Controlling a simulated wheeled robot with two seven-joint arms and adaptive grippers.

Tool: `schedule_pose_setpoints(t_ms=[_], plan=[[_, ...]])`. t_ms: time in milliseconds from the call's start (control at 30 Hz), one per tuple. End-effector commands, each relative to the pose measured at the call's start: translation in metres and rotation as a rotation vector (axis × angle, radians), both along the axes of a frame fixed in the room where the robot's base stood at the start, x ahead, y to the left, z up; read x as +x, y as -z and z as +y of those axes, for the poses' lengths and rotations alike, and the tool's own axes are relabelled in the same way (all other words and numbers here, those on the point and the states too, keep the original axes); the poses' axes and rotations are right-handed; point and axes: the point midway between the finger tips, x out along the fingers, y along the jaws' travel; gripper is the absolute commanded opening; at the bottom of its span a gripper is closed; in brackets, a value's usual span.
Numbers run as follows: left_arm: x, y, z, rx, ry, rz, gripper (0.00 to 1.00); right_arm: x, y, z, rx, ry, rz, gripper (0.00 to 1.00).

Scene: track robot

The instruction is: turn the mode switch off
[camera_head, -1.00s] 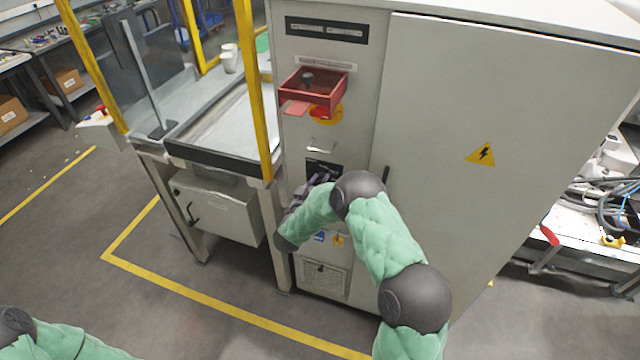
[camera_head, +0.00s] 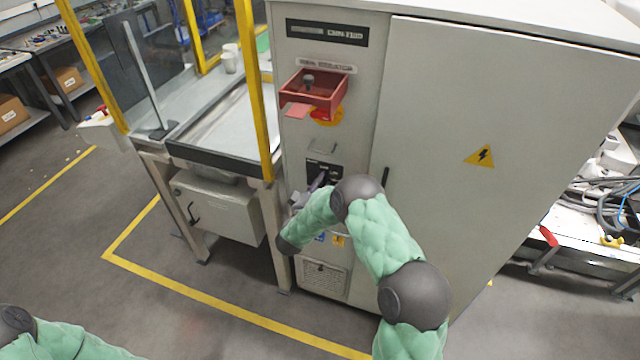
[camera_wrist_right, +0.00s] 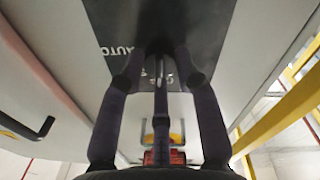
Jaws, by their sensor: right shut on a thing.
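The mode switch's black plate (camera_head: 325,168) is on the front of the grey cabinet, below the red box. In the right wrist view the same black plate (camera_wrist_right: 190,25) fills the top centre and shows the upside-down word AUTO. My right gripper (camera_head: 318,183) is at this plate, mostly hidden behind my right arm in the head view. In the wrist view my right gripper (camera_wrist_right: 160,70) is shut on the dark switch knob, with a finger on each side. The knob is mostly hidden, so its exact position is unclear. My left gripper is out of view.
A red open-topped box (camera_head: 318,90) sticks out of the cabinet above the plate. A cabinet door handle (camera_head: 385,178) is just right of the plate. A yellow post (camera_head: 255,95) and a bench (camera_head: 215,125) stand to the left.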

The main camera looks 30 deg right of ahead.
Motion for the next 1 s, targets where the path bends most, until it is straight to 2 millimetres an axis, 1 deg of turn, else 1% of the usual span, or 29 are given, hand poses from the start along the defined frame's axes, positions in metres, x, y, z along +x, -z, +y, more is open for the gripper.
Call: schedule_pose_setpoints(t_ms=[33, 300, 667, 700, 733, 767, 1000], plan=[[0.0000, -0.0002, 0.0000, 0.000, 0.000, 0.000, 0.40, -0.0029, 0.0085, 0.0021, -0.004, -0.004, 0.030, 0.00], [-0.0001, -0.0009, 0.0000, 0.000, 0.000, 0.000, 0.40, -0.0034, 0.0097, 0.0021, -0.032, -0.004, 0.066, 0.01], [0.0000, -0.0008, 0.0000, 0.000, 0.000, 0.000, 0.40, -0.0041, 0.0110, 0.0022, -0.034, -0.003, 0.072, 0.00], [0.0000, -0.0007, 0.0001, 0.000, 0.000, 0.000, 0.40, -0.0041, 0.0111, 0.0022, -0.033, -0.003, 0.072, 0.42], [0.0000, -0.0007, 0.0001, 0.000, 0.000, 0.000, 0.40, -0.0042, 0.0111, 0.0021, -0.034, -0.003, 0.072, 0.50], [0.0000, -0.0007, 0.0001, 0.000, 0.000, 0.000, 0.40, -0.0039, 0.0107, 0.0020, -0.033, -0.003, 0.071, 0.55], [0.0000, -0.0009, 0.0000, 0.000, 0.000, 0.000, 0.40, -0.0022, 0.0057, 0.0011, -0.037, -0.001, 0.060, 0.55]])
